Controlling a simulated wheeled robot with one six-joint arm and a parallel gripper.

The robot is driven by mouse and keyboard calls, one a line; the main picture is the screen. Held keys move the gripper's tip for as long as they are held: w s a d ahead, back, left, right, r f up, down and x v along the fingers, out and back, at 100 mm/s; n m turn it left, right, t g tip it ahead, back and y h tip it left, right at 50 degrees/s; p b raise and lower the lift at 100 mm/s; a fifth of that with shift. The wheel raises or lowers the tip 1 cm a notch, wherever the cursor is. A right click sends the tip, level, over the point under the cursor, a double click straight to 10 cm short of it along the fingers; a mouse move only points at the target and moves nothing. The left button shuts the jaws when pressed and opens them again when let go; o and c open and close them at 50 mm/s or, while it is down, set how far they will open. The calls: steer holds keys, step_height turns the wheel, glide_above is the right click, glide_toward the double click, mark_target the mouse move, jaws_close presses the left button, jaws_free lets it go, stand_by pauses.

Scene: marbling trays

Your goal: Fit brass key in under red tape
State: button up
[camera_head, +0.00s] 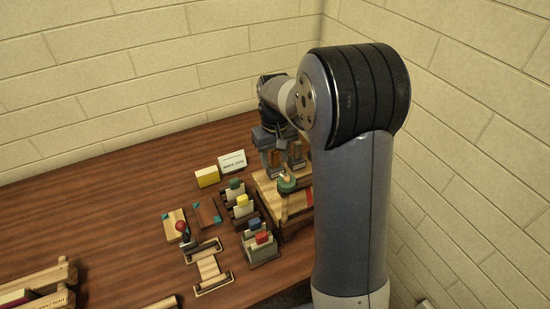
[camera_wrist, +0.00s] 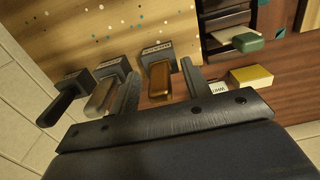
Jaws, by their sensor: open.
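My gripper (camera_wrist: 160,68) is open, with one finger on each side of a golden-brown key (camera_wrist: 160,82), apparently the brass one. I cannot tell whether either finger touches it. The key sits against a dark labelled holder (camera_wrist: 157,52) on the speckled wooden board. A greyish-tan key (camera_wrist: 102,97) and a black key (camera_wrist: 58,107) stand in similar holders to the left in the wrist view. In the head view my gripper (camera_head: 279,160) is low over the back of the wooden stand (camera_head: 266,186). A red strip (camera_head: 309,196), perhaps the red tape, shows there, partly hidden by my arm.
A round green-topped thing (camera_head: 287,184) stands on the stand. Left of it are slotted holders with coloured blocks, a yellow block (camera_head: 207,176) and a white sign (camera_head: 232,161). Walls close off the back and right. The table's left middle is clear.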

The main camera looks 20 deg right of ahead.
steer(key=shift+c, duration=0.4)
jaws_close()
